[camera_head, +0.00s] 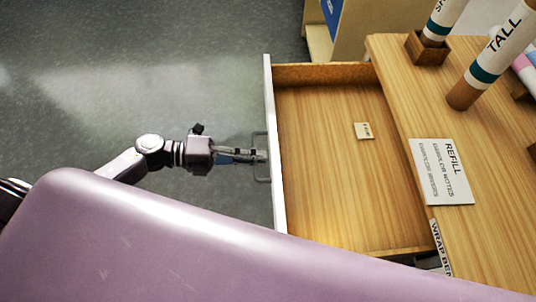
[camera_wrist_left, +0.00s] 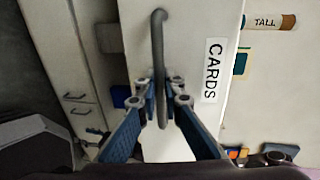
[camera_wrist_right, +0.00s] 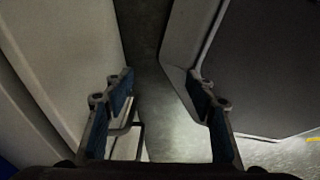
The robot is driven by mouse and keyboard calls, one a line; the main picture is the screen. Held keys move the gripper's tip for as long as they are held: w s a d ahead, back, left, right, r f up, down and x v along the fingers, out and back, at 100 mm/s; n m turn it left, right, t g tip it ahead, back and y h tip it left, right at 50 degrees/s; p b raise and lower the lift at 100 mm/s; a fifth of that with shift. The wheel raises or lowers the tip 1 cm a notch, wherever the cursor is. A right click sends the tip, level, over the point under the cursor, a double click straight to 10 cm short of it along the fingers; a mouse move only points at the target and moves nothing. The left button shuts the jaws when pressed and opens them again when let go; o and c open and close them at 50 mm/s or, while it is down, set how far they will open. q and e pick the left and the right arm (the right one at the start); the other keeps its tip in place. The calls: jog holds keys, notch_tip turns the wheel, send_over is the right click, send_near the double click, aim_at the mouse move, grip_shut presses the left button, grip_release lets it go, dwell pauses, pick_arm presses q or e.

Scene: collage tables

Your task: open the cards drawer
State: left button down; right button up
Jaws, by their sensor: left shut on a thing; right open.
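The cards drawer (camera_head: 330,215) stands pulled out from the table in the head view, with a small cream card (camera_head: 364,130) lying inside on its wooden floor. Its white front (camera_head: 273,110) faces left, and the CARDS label (camera_wrist_left: 212,70) shows on it in the left wrist view. My left gripper (camera_head: 262,156) is shut on the drawer's grey bar handle (camera_wrist_left: 158,60), which runs between its fingers. My right gripper (camera_wrist_right: 163,85) is open and empty in the right wrist view, with a handle-like bar behind its left finger.
The wooden table top (camera_head: 400,80) holds a TALL tube (camera_head: 490,55), another tube (camera_head: 440,20) in a wooden holder, and a REFILL sign (camera_head: 441,172). A WRAP label (camera_head: 440,246) is partly hidden by my body. The grey floor (camera_head: 150,70) left of the drawer is clear.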

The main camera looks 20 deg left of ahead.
pick_arm(q)
jog(key=shift+s+a, duration=0.1)
jog(key=shift+a, duration=0.05)
jog(key=c, duration=2.1)
grip_release()
jog(key=v, duration=1.2)
